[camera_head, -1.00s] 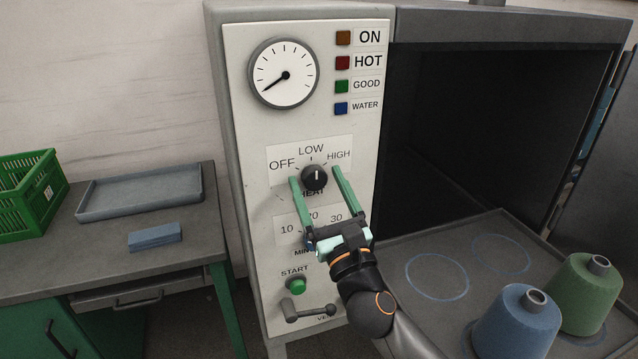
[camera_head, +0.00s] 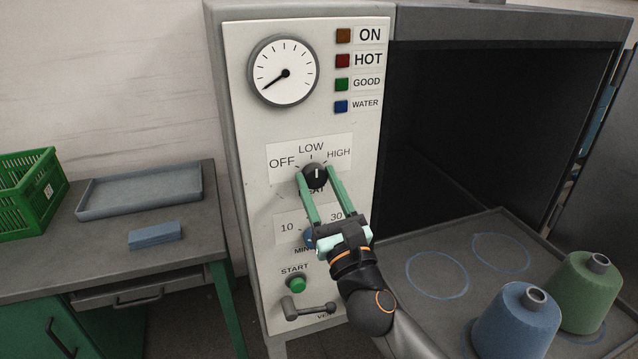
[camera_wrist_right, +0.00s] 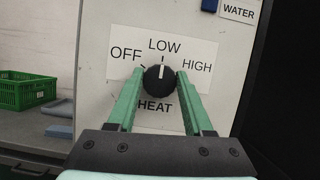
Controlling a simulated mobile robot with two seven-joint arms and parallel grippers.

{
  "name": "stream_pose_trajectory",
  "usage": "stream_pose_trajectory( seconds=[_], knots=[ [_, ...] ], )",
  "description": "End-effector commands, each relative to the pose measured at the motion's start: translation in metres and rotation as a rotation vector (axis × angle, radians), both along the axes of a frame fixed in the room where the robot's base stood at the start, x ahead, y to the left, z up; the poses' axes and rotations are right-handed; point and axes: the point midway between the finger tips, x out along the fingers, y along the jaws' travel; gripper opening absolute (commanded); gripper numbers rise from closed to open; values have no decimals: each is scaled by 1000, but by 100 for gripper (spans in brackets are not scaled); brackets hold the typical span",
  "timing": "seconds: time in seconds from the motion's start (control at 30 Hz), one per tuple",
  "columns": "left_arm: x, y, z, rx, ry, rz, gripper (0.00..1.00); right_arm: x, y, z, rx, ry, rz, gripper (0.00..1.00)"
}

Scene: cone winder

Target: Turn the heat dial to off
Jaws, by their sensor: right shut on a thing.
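The heat dial (camera_head: 315,174) is a round black knob with a white pointer line on the white control panel. Its pointer stands upright toward LOW; OFF is to its left and HIGH to its right. It also shows in the right wrist view (camera_wrist_right: 159,79). My right gripper (camera_head: 315,178) has its two green fingers on either side of the dial and is shut on it. In the right wrist view the fingertips (camera_wrist_right: 160,78) sit against the dial's left and right sides. My left gripper is not in view.
Below the dial are a minutes dial (camera_head: 309,237), partly hidden by my gripper, a green START button (camera_head: 297,285) and a grey lever (camera_head: 308,309). The open chamber (camera_head: 470,110) is on the right, with blue (camera_head: 515,325) and green (camera_head: 585,290) cones on its tray.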

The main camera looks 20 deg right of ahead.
Motion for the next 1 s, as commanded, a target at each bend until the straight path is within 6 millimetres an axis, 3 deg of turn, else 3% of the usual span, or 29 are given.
stream_pose_trajectory(
  seconds=[0.37, 0.7, 1.0],
  knots=[
    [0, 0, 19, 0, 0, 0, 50, 0, -1, 3, -105, -1, 0, 0],
    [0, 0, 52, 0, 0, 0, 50, 0, -2, 3, -392, -10, 0, 0],
    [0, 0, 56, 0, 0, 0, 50, 0, -2, 1, -674, -25, 1, 0]
  ],
)
